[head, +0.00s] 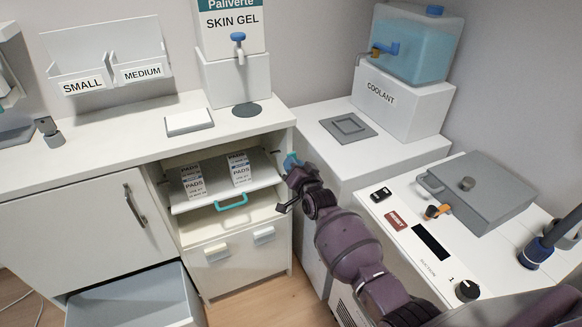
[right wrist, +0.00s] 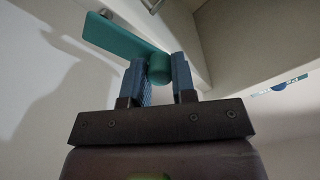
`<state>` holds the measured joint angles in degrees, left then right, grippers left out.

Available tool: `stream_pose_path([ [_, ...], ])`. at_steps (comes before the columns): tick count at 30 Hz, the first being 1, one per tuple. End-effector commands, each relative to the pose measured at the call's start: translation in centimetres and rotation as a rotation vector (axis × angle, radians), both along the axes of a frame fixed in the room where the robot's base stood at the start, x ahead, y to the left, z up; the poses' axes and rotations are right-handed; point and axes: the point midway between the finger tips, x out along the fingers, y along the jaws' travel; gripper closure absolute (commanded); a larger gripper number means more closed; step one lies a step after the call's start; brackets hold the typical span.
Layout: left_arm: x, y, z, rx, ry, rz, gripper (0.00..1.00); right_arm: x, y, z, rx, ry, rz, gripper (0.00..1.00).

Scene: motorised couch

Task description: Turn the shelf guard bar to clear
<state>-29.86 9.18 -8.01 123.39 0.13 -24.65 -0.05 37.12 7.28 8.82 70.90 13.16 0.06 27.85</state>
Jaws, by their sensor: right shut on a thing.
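The shelf guard bar (right wrist: 122,43) is a flat teal bar with a rounded teal hub, seen in the right wrist view. My right gripper (right wrist: 161,76) is shut on the hub end, with one blue finger on each side. The bar slants away to the upper left from the fingers. In the head view my right gripper (head: 291,162) is at the right edge of the open shelf bay, and it mostly hides the bar there. My left gripper is not in view.
Below the shelf is a closed drawer front (head: 238,262). An open grey drawer (head: 130,300) juts out at the lower left. A white cabinet (head: 345,165) and a control console (head: 440,235) stand right of the bay, near my right arm.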

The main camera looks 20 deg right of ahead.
Motion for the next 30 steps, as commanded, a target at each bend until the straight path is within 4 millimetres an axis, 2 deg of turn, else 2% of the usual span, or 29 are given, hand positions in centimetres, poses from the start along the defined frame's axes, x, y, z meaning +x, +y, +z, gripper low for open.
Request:
stream_pose_path([
  [9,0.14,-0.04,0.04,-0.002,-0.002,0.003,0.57,0.01,-0.84,0.04,0.13,0.003,0.0,1.0],
  [25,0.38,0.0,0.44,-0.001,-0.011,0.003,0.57,0.01,-1.02,0.0,0.159,0.006,0.0,1.0],
  [26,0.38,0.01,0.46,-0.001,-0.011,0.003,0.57,0.01,-1.02,0.0,0.158,0.006,0.0,0.74],
  [30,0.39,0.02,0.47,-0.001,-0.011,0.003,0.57,0.02,-1.01,0.0,0.158,0.006,0.0,0.52],
])
